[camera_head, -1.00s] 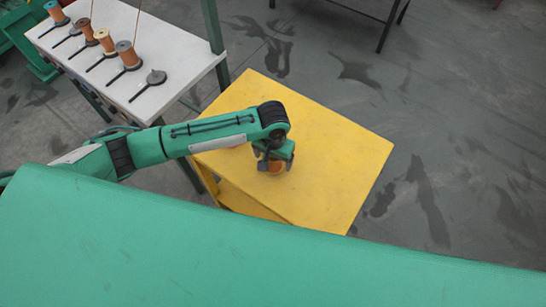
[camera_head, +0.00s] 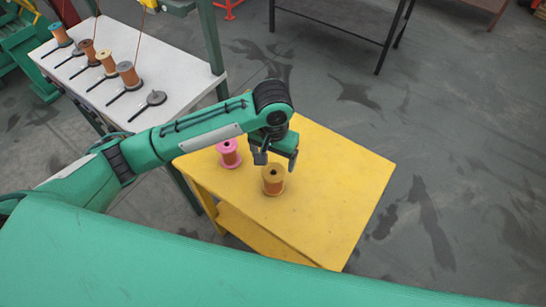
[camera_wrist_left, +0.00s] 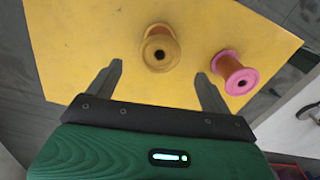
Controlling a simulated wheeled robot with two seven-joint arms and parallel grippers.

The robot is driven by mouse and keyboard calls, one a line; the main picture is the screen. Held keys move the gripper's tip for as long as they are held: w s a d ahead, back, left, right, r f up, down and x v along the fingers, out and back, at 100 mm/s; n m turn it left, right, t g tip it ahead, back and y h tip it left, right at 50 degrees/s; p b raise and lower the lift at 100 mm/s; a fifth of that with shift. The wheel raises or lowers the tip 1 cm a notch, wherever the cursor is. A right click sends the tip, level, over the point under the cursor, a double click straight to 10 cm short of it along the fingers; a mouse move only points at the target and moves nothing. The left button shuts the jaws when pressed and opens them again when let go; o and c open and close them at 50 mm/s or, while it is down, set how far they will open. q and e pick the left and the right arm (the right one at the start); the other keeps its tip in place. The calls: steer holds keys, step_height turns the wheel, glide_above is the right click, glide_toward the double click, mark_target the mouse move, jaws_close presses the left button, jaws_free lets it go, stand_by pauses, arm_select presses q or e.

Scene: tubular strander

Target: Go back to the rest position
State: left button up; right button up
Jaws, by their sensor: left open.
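My left gripper (camera_head: 276,160) is open and empty above the yellow table (camera_head: 335,195). A spool with yellow flanges and orange-brown winding (camera_head: 273,180) stands upright on the table, just below and in front of the fingers, apart from them. In the left wrist view this spool (camera_wrist_left: 160,48) shows beyond the gap between the open fingers (camera_wrist_left: 157,84). A pink-flanged spool with orange winding (camera_head: 229,154) stands upright on the table to the left of the gripper. It also shows in the left wrist view (camera_wrist_left: 236,72). My right gripper is in neither view.
A white table (camera_head: 150,75) at the upper left bears several spools on dark holders and one bare holder (camera_head: 153,99). A dark-legged table (camera_head: 345,20) stands at the back. The floor right of the yellow table is clear.

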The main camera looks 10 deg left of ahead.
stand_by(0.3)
arm_select(q)
steer(key=s+d+f+m+t+h, duration=0.1)
steer(key=s+d+f+t+h, duration=0.2)
steer(key=s, duration=0.5)
steer(key=s+a+f+n+y, duration=0.1)
steer(key=s+a+f, duration=0.1)
steer(key=s+a, duration=0.5)
steer(key=s+a+f+n+y, duration=0.1)
steer(key=s+a+f+y, duration=0.15)
steer(key=s+a, duration=0.45)
steer(key=s+f+x, duration=0.1)
steer(key=s+x, duration=0.2)
steer(key=x, duration=1.2)
steer(key=s+a+x, duration=0.1)
steer(key=s+x, duration=0.2)
steer(key=x, duration=1.1)
steer(key=s+a+f+g, duration=0.2)
steer(key=s+a+f, duration=0.1)
steer(key=s+f, duration=1.6)
step_height(320, 180, down, 3)
steer(key=shift+a+r+m, duration=0.1)
steer(key=shift+a+m, duration=0.1)
steer(key=shift+m, duration=0.2)
steer(key=shift+s+h, duration=0.1)
steer(key=shift+h, duration=0.15)
